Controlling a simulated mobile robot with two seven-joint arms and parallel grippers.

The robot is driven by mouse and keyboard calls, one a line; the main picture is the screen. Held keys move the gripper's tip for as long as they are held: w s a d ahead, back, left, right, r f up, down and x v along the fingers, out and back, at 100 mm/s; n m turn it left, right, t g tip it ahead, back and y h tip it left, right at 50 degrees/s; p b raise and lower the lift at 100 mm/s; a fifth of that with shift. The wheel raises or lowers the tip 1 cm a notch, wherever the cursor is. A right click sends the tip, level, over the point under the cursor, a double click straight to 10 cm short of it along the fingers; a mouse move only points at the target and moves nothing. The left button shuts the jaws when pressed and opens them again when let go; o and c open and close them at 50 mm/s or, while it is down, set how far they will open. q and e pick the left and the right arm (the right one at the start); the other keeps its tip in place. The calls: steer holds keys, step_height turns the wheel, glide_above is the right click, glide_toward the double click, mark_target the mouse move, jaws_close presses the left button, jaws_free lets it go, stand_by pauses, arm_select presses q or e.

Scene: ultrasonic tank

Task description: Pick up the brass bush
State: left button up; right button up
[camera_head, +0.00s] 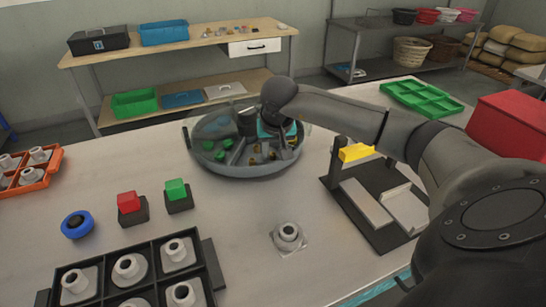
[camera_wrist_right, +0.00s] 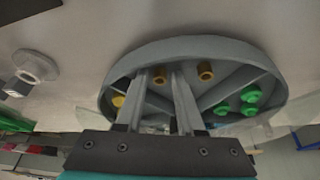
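Several brass bushes lie in the round grey divided tank (camera_head: 245,172). In the right wrist view, one brass bush (camera_wrist_right: 159,77) shows in the gap between my fingertips, and another brass bush (camera_wrist_right: 206,72) lies just to the right of them. A yellower piece (camera_wrist_right: 118,101) lies to the left. My right gripper (camera_wrist_right: 160,80) is open, its two fingers apart and pointing into the tank (camera_wrist_right: 205,45). I cannot tell whether either finger touches the bush. In the head view my right arm and wrist hide much of the gripper (camera_head: 277,138). My left gripper is out of view.
Green pieces (camera_wrist_right: 250,95) lie in another tank compartment, behind dividers. A black rack of white fittings (camera_head: 98,262), red (camera_head: 128,203) and green (camera_head: 176,190) buttons and a single fitting (camera_head: 288,236) stand nearer. A dark stand with a yellow part (camera_head: 356,153) is at right.

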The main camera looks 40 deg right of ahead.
jaws_close()
steer(key=shift+r, duration=0.1)
stand_by(0.4)
